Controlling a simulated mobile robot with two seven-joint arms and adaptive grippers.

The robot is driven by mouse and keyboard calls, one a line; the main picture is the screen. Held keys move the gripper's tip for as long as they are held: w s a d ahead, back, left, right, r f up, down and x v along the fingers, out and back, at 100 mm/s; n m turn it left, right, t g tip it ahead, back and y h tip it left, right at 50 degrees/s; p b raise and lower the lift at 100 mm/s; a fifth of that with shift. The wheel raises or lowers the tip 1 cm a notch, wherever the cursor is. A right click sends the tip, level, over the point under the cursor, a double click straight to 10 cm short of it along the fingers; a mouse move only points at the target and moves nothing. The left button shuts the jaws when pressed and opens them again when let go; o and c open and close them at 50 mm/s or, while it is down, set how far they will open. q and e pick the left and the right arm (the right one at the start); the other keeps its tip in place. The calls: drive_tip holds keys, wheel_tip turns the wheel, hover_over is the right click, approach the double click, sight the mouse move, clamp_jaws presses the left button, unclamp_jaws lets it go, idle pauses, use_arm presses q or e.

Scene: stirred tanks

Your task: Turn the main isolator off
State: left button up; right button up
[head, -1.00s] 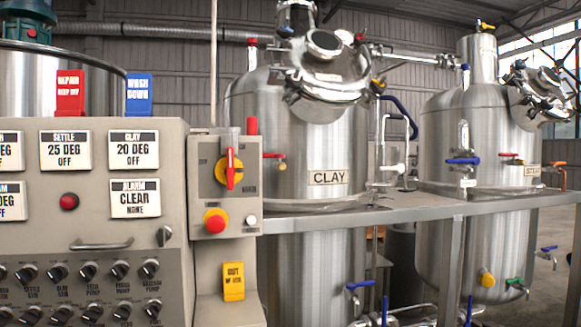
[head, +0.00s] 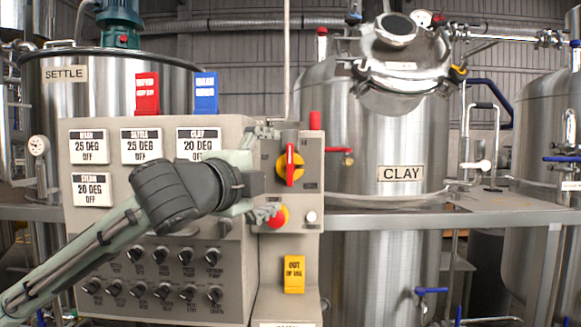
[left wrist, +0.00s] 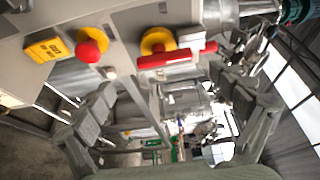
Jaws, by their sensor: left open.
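The main isolator is a red handle on a yellow disc (head: 290,167), on the grey side box of the control panel. Its handle stands upright in the head view. In the left wrist view the red handle (left wrist: 177,55) lies across the top middle, over its yellow disc. My left gripper (head: 270,172) is open and empty, just left of the isolator, with one finger above and one below its level. In the left wrist view its two fingers (left wrist: 170,95) are spread wide, with the handle beyond them. No touch shows. My right gripper is not in view.
A red emergency button (head: 277,216) sits below the isolator, close to my lower finger. A white button (head: 311,217) and a yellow tag (head: 294,274) are nearby. A red-handled valve (head: 340,150) projects right of the box, before the clay tank (head: 350,120).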

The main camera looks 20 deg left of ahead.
sight(288, 166)
use_arm(q)
drive_tip(key=w, duration=0.5)
drive_tip(key=w+d+p, duration=0.1)
drive_tip(key=w, duration=0.1)
drive_tip(key=shift+w+r, duration=0.3)
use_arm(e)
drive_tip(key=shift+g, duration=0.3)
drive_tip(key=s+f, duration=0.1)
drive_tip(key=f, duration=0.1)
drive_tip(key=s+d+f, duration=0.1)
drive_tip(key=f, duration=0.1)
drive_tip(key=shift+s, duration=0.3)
use_arm(q)
drive_tip(key=c, duration=1.2)
